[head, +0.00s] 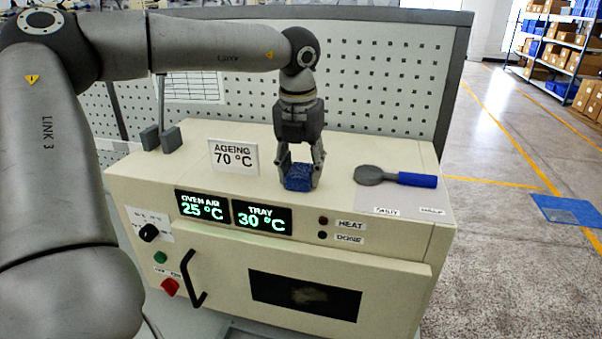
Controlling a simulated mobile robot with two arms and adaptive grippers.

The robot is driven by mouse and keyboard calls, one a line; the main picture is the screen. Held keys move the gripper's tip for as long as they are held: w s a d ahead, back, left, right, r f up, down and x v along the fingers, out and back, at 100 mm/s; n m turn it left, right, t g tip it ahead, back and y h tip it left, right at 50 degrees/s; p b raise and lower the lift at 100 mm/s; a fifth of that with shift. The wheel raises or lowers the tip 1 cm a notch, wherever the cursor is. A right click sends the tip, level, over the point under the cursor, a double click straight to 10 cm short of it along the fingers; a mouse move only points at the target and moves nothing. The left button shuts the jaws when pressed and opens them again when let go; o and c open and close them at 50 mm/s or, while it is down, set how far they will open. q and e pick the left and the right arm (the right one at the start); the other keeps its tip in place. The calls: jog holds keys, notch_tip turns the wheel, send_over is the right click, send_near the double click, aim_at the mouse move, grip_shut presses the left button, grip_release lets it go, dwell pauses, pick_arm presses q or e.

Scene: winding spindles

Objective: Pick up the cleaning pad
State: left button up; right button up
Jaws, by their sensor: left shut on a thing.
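A small blue pad (299,178), which looks like the cleaning pad, is between the fingers of my left gripper (299,181) in the head view. The gripper points down and is shut on the pad, at the top of the cream oven (400,219). I cannot tell whether the pad touches the oven top or is just above it. My right gripper is not in view.
A grey round-headed tool with a blue handle (418,180) lies on a pale sheet right of the gripper. An "AGEING 70 °C" sign (234,157) stands to the left. A grey perforated panel (390,75) rises behind. The oven door has a black handle (191,277).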

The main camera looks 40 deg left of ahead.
pick_arm(q)
jog(key=shift+w+r, duration=0.1)
jog(key=shift+r, duration=0.55)
jog(key=s+d+r+b, duration=0.7)
jog(key=s+d+r, duration=0.1)
jog(key=s+r, duration=0.3)
jog(key=shift+s+d+r, duration=0.15)
jog(key=shift+s+r, duration=0.15)
jog(key=shift+r, duration=0.05)
jog(key=o, duration=0.4)
jog(key=c, duration=0.4)
